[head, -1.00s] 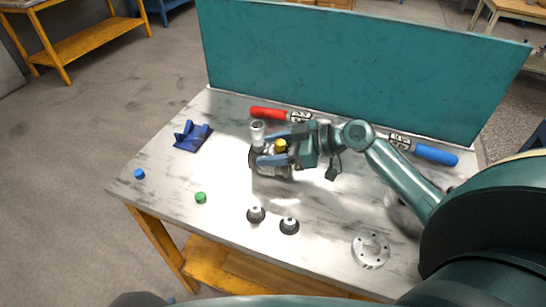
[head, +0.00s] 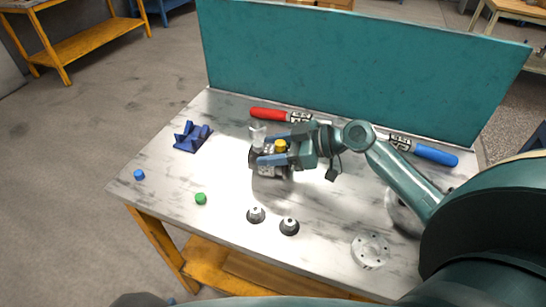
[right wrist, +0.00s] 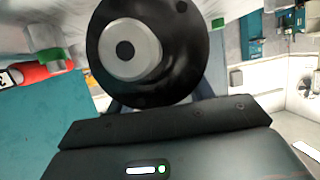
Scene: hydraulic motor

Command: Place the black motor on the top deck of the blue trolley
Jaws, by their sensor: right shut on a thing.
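The black motor (head: 266,171), with grey metal parts, is at the fingers of my right gripper (head: 270,153), over the left half of the table. The gripper is shut on it and hides part of its body; I cannot tell how far it is off the table. In the right wrist view a round black end with a grey hub (right wrist: 131,50) fills the space before the gripper. My left gripper is not in view. I cannot clearly make out the blue trolley.
The marbled table (head: 150,205) carries a blue bracket (head: 193,138), blue cap (head: 139,174), green cap (head: 200,198), two black-and-grey knobs (head: 256,215), a silver disc (head: 370,250), a red-handled tool (head: 268,114) and a blue-handled tool (head: 435,155). A teal panel (head: 350,70) stands behind.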

